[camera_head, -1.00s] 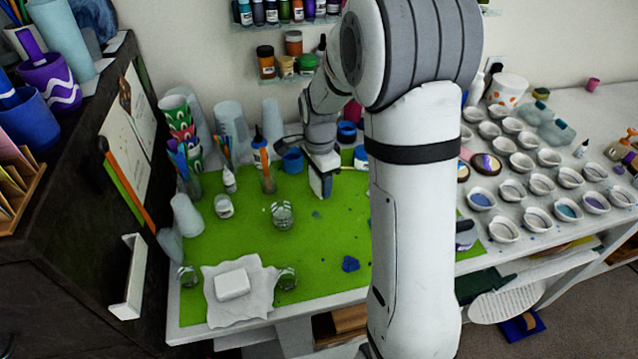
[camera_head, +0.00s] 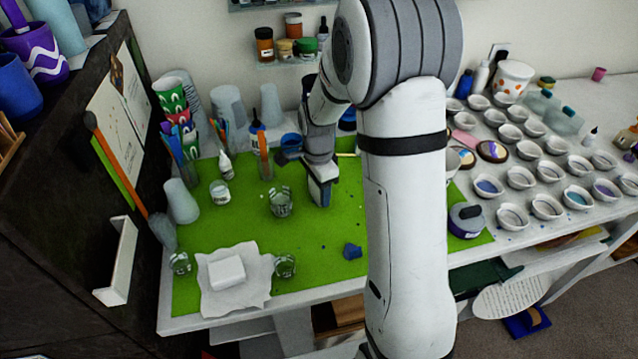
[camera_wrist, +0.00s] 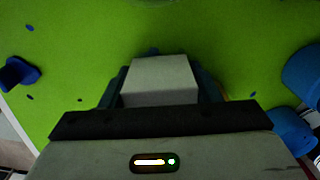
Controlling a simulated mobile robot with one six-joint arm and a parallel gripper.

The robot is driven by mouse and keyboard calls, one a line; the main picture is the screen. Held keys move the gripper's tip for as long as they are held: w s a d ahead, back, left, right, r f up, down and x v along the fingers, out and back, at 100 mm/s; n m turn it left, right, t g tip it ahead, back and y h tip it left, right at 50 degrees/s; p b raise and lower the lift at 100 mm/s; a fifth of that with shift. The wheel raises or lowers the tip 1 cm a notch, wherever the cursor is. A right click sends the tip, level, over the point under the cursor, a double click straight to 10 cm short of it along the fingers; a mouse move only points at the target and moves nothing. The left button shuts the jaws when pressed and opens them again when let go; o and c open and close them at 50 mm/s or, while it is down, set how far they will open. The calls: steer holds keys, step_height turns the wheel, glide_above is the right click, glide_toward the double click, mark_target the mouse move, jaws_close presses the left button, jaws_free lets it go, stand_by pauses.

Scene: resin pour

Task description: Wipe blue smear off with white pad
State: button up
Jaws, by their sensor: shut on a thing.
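My gripper (camera_head: 321,196) is low over the green mat (camera_head: 232,228), right of a clear glass. In the wrist view my gripper (camera_wrist: 160,95) is shut on a pale block, the white pad (camera_wrist: 160,78), with a finger on each side. I cannot tell whether the pad touches the mat. Small blue spots lie on the mat, one just beyond the pad (camera_wrist: 152,50) and one at the wrist view's left (camera_wrist: 30,27). Any smear under the pad is hidden. A larger dark blue lump (camera_head: 352,251) lies near the mat's front; it also shows in the wrist view (camera_wrist: 18,74).
A clear glass (camera_head: 281,202) stands left of my gripper. A white block (camera_head: 226,271) sits on crumpled paper (camera_head: 258,290) at front left, between small glasses. Brush cups and bottles crowd the back. A purple-blue jar (camera_head: 466,221) stands right. The mat's front middle is mostly clear.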

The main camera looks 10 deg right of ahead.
steer(key=a, duration=0.2)
steer(key=shift+a+f, duration=0.1)
steer(key=shift+a, duration=0.25)
steer(key=shift+c, duration=0.4)
steer(key=shift+d, duration=0.15)
steer(key=shift+d+f, duration=0.1)
steer(key=shift+d, duration=1.05)
steer(key=shift+a, duration=1.4)
steer(key=shift+d, duration=1.3)
steer(key=shift+d+r, duration=0.15)
steer(key=shift+r, duration=0.2)
step_height(320, 180, up, 4)
steer(key=shift+f+p, duration=0.15)
steer(key=shift+p, duration=0.9)
steer(key=shift+r+p, duration=1.4)
steer(key=shift+r, duration=0.7)
